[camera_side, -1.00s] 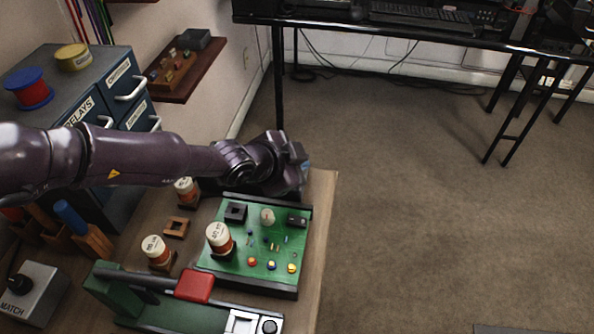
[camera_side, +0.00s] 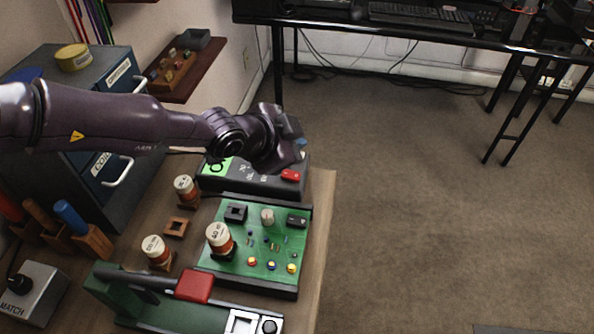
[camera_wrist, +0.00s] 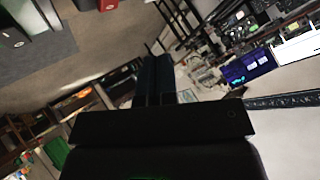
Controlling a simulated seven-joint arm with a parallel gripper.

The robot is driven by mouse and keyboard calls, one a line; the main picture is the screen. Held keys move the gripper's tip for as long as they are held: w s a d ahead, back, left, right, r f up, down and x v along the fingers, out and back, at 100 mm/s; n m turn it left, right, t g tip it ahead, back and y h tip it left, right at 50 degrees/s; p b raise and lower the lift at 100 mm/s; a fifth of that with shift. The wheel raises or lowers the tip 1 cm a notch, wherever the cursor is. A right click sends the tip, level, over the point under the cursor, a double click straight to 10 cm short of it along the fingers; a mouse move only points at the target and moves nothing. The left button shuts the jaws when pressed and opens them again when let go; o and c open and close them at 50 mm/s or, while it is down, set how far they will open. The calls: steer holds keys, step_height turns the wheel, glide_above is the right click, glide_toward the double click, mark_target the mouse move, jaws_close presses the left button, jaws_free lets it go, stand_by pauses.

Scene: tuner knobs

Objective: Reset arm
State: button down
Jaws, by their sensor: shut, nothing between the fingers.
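My gripper (camera_side: 297,140) is raised at the end of the purple arm in the side view. It hangs over the dark meter box with a green display and a red button (camera_side: 290,175) at the back of the bench. In the wrist view my gripper's dark fingers (camera_wrist: 153,80) are together with nothing between them. The fingers point away from the bench toward the room. The green circuit board (camera_side: 245,262) with a white-topped coil (camera_side: 219,238) and a pale knob (camera_side: 267,216) lies in front of the meter box, apart from my gripper.
Two more white-topped coils (camera_side: 185,188) (camera_side: 155,250) stand left of the board. A lever device with a red handle (camera_side: 194,286) is at the front. Blue drawers (camera_side: 120,130) stand at left; a wall shelf (camera_side: 190,75) is behind. Open floor lies to the right.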

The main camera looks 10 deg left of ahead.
steer(key=shift+a+r, duration=0.1)
steer(key=shift+r, duration=0.4)
steer(key=s+a+f+g+y, duration=0.1)
steer(key=s+a+f+n+g, duration=0.1)
steer(key=s+a, duration=0.1)
steer(key=s+a+f+n+y, duration=0.1)
steer(key=a, duration=0.1)
steer(key=shift+s+a+g+y, duration=0.2)
steer(key=shift+s+g+y, duration=0.1)
steer(key=shift+g, duration=0.1)
steer(key=s+a+r+n+g+y, duration=0.1)
steer(key=s+a+r+n+g, duration=0.15)
steer(key=s+a+r, duration=0.4)
steer(key=s+a+r+n+g+y, duration=0.1)
steer(key=s+a+r+n, duration=0.25)
steer(key=a+r, duration=0.6)
steer(key=s+a+r+n+t, duration=0.1)
steer(key=s+a+r, duration=0.3)
steer(key=s+a, duration=0.4)
steer(key=s+a+r+n+t, duration=0.2)
steer(key=s+a+r+n, duration=0.2)
steer(key=s+a, duration=0.5)
steer(key=shift+s+a+r+y, duration=0.15)
steer(key=shift+s+r+y, duration=0.25)
steer(key=shift+s, duration=0.45)
